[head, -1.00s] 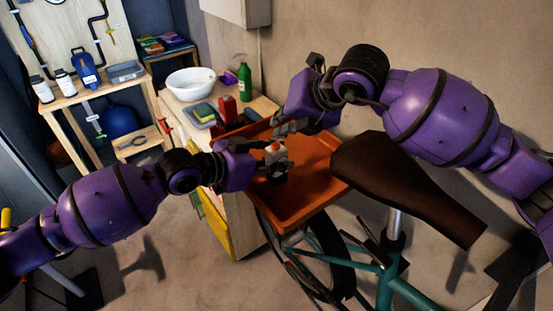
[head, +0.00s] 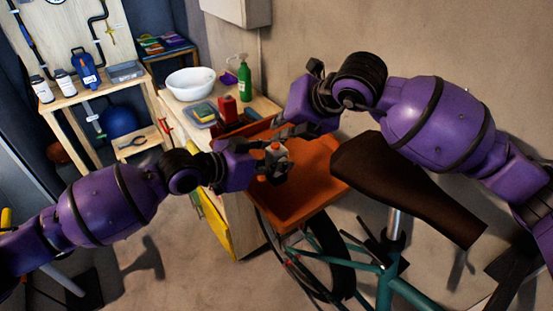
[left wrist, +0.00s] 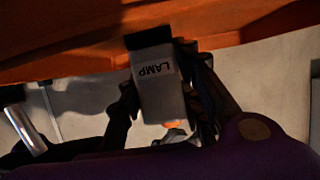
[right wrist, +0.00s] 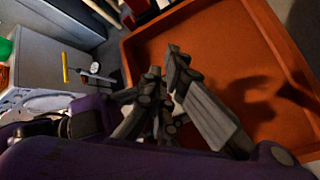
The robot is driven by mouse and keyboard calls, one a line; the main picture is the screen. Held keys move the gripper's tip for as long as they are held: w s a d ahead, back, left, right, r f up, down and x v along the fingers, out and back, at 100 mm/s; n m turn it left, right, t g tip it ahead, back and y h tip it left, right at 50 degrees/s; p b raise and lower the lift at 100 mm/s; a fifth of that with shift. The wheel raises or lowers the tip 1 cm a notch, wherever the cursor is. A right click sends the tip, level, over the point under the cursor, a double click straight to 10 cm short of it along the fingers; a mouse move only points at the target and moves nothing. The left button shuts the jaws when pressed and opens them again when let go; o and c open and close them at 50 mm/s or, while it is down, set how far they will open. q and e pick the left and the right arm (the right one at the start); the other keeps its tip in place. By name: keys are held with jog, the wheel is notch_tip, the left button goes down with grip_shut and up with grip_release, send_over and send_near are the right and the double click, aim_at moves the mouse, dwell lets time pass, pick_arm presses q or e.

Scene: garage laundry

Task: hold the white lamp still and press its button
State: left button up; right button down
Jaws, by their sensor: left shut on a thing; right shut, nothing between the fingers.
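The white lamp (head: 272,155) is a small box with an orange button on one end. My left gripper (head: 270,162) is shut on it, above the orange tray. In the left wrist view the lamp (left wrist: 160,92) shows its "LAMP" label between my two fingers, and the orange button (left wrist: 175,125) shows at its lower end. My right gripper (head: 276,136) is shut and empty, with its fingertips close above the button. I cannot tell whether they touch it. In the right wrist view my right gripper's fingers (right wrist: 165,75) hide most of the lamp.
The orange tray (head: 315,175) lies under both grippers. A dark brown bicycle seat (head: 400,185) on a teal frame stands right of it.

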jog(key=shift+s+a+f, duration=0.1)
jog(key=shift+s+f, duration=0.05)
jog(key=shift+f, duration=0.75)
dwell(0.3)
jog(key=shift+r, duration=1.1)
notch_tip(320, 180, up, 6)
jog(key=shift+r, duration=0.15)
pick_arm(q)
jog(key=o, duration=1.3)
